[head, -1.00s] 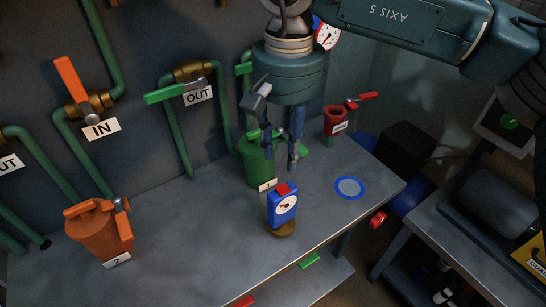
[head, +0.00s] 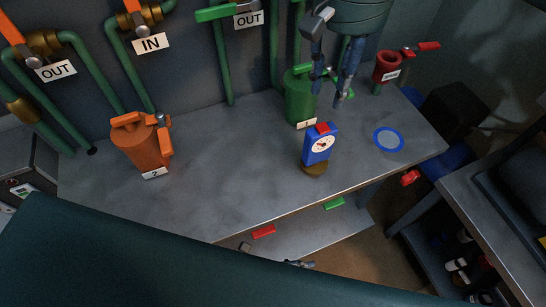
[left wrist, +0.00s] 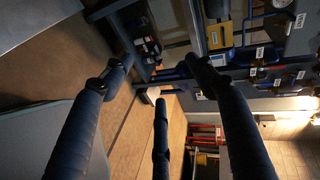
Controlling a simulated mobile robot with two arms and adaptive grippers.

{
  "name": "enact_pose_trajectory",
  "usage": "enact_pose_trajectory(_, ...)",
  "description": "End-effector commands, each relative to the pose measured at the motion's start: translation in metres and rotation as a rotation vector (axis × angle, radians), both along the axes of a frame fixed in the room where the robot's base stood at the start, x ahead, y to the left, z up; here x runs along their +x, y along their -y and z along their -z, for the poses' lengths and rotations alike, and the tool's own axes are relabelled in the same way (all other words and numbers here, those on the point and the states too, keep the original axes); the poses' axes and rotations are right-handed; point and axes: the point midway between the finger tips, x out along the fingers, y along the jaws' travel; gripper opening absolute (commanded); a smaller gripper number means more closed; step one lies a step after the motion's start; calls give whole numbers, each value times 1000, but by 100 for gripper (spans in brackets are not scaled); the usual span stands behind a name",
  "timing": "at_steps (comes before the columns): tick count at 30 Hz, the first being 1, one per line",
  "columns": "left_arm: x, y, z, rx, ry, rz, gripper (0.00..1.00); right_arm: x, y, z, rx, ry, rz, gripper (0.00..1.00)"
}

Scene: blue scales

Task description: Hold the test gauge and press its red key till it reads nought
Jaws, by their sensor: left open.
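The test gauge (head: 317,153) is a small blue box with a white dial and a red key (head: 323,128) on top. It stands upright on a brass-coloured round foot (head: 314,169) near the bench's front edge. The needle reading is too small to tell. My right gripper (head: 327,98) hangs open and empty above and behind the gauge, in front of the green can (head: 298,100). My left gripper (head: 273,256) is low, by the bench's front edge, mostly hidden by my arm. In the left wrist view its fingers (left wrist: 158,68) are spread with nothing between them.
An orange can (head: 139,145) marked 2 stands at the left of the bench (head: 225,165). A blue ring (head: 389,139) lies right of the gauge. Green pipes with valves line the wall. Red (head: 263,232) and green (head: 334,204) handles show below the front edge.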

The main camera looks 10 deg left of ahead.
Motion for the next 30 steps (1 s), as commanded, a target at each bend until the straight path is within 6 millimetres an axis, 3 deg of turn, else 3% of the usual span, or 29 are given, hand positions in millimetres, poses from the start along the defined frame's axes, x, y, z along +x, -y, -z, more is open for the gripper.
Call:
enact_pose_trajectory(3,-16,30,-62,10,282,216,57,0,0,0,0,0,0,31)
enact_pose_trajectory(8,-15,50,-144,72,774,438,57,0,0,0,0,0,0,31)
enact_pose_trajectory(10,-4,48,-175,127,1013,493,57,0,0,0,0,0,0,31)
enact_pose_trajectory(12,21,35,-193,199,1188,485,57,0,0,0,0,0,0,31)
enact_pose_trajectory(17,84,-8,-215,361,1405,372,57,0,0,0,0,0,0,31)
enact_pose_trajectory(21,133,-54,-229,513,1531,272,57,0,0,0,0,0,0,31)
enact_pose_trajectory(25,162,-88,-238,626,1601,207,57,0,0,0,0,0,0,31)
enact_pose_trajectory(30,178,-110,-243,699,1640,170,57,0,0,0,0,0,0,31)
